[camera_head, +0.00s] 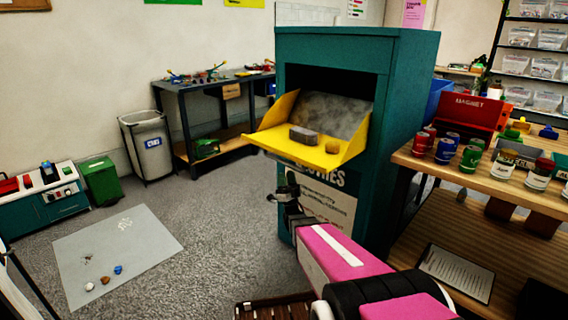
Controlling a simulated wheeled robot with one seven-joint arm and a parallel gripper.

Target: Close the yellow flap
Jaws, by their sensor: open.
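The yellow flap (300,148) is on the front of a tall teal drop-off bin (355,45). It is folded down and open, with raised yellow sides and a grey inner panel behind it. A grey block (303,136) and a small brown round item (332,148) lie on it. My gripper (275,197) is open and empty, below the flap and in front of the bin's lower front. It appears apart from the flap. My pink arm reaches up to it from the lower right.
A wooden table (495,187) with several cans and a red magnet box (468,112) stands right of the bin. A dark workbench (205,90) and grey trash bin (147,145) stand at the back left. A grey mat (115,250) with small items lies on the open floor.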

